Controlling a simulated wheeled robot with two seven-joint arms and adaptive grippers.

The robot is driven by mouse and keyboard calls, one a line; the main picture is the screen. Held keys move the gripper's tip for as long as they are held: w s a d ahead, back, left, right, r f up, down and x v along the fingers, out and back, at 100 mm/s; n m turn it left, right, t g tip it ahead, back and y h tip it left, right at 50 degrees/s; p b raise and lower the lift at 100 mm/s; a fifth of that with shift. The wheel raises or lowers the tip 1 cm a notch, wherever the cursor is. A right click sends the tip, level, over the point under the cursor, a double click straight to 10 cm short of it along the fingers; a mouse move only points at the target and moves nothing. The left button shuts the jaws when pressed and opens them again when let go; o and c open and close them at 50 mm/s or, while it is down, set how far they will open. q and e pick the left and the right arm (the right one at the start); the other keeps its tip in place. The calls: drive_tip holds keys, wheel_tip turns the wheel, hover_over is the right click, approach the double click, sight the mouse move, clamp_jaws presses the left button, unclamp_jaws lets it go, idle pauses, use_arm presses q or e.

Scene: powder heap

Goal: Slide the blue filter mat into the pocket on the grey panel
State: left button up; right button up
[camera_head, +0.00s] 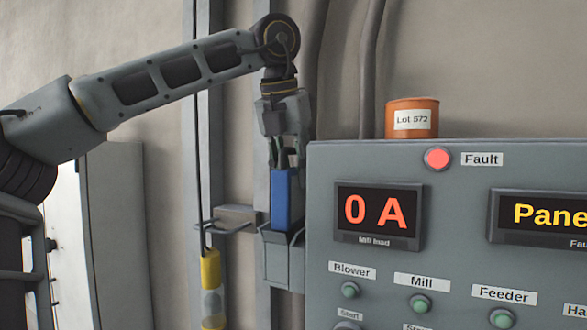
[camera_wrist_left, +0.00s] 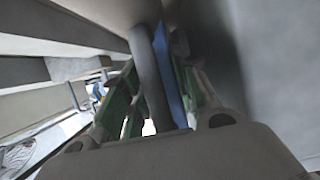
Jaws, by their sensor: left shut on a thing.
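The blue filter mat (camera_head: 281,205) hangs upright beside the left edge of the grey panel (camera_head: 320,240). My left gripper (camera_head: 286,160) points down and is shut on the mat's upper part. A grey pocket (camera_head: 284,268) with a flared mouth is on the panel's left side, directly below the mat. The mat's lower end is at the pocket's mouth; whether it is inside or just above, I cannot tell. In the left wrist view the mat (camera_wrist_left: 179,65) is a thin blue strip by the green-edged fingers (camera_wrist_left: 160,85). My right gripper is not in view.
An orange tin (camera_head: 412,104) labelled Lot 572 stands on the panel's top. A yellow and grey cylinder (camera_head: 210,285) hangs at left of the pocket, near a thin bracket (camera_head: 222,227). Wall pipes and posts rise behind the arm.

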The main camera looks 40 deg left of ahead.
sight(283, 152)
use_arm(q)
drive_tip(key=shift+f+b, duration=1.95)
drive_tip(key=shift+f, duration=0.9)
drive_tip(key=shift+f+b, duration=0.65)
drive_tip(key=shift+f, duration=0.35)
idle(0.4)
drive_tip(key=o, duration=1.1)
drive_tip(key=shift+v, duration=6)
